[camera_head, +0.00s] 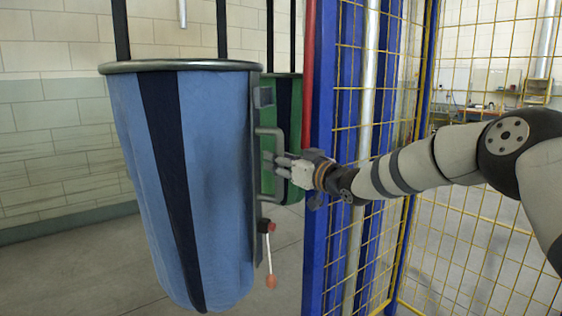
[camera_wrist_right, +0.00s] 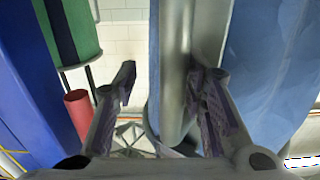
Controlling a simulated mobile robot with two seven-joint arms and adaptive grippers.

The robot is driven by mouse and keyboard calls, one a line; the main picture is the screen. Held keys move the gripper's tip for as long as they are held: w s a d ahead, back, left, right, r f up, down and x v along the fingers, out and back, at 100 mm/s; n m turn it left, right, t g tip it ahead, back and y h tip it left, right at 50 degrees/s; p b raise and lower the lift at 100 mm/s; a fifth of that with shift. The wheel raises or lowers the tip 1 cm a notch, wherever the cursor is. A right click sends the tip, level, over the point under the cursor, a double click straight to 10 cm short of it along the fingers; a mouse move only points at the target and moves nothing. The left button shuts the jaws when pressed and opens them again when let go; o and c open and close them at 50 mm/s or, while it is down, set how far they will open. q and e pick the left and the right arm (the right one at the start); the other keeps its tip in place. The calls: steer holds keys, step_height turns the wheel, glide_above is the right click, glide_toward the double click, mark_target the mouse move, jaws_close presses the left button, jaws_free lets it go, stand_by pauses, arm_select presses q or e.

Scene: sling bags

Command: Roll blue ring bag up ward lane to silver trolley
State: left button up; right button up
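The blue bag (camera_head: 215,160), light blue with dark stripes and a metal ring (camera_head: 180,66) round its top, hangs from dark straps in the head view. A grey bar handle (camera_head: 265,194) runs down its right side, with a red-knobbed lever below. My right gripper (camera_head: 270,163) reaches in from the right at the handle. In the wrist view my right gripper (camera_wrist_right: 160,95) has its fingers apart, with a grey metal bar (camera_wrist_right: 174,70) between them, nearer the right finger. The blue cloth (camera_wrist_right: 270,70) is beside it. My left gripper and a silver trolley are not in view.
A green bag (camera_head: 288,92) hangs behind the blue one. A blue post (camera_head: 318,200) and yellow mesh fence (camera_head: 470,240) stand close to the right, beside my arm. A red pole (camera_head: 309,60) is near the post. Grey floor (camera_head: 90,270) is clear at left.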

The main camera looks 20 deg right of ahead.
steer(key=v, duration=1.2)
stand_by(0.6)
steer(key=s+a+f+m+g+h, duration=0.1)
steer(key=s+a+f+g, duration=0.15)
steer(key=s+f, duration=0.6)
steer(key=s+a+f+m+g+h+p, duration=0.1)
steer(key=s+f+g, duration=0.3)
steer(key=f, duration=0.9)
steer(key=s+a+f+m+g+h, duration=0.1)
steer(key=s+a+f+g, duration=0.15)
steer(key=s+f, duration=0.65)
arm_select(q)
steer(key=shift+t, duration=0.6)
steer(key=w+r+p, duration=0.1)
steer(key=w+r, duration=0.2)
arm_select(e)
steer(key=s+d+f+g+h, duration=0.1)
steer(key=s+f+g, duration=0.2)
steer(key=s, duration=0.8)
steer(key=s+d+f+m+g+h, duration=0.1)
steer(key=s+f+g, duration=0.2)
steer(key=s, duration=0.8)
steer(key=s+d+f+g+h, duration=0.1)
steer(key=s+f+g, duration=0.3)
steer(key=s, duration=0.7)
steer(key=shift+s+f+m, duration=0.3)
steer(key=shift+s+f, duration=0.1)
steer(key=shift+f, duration=0.1)
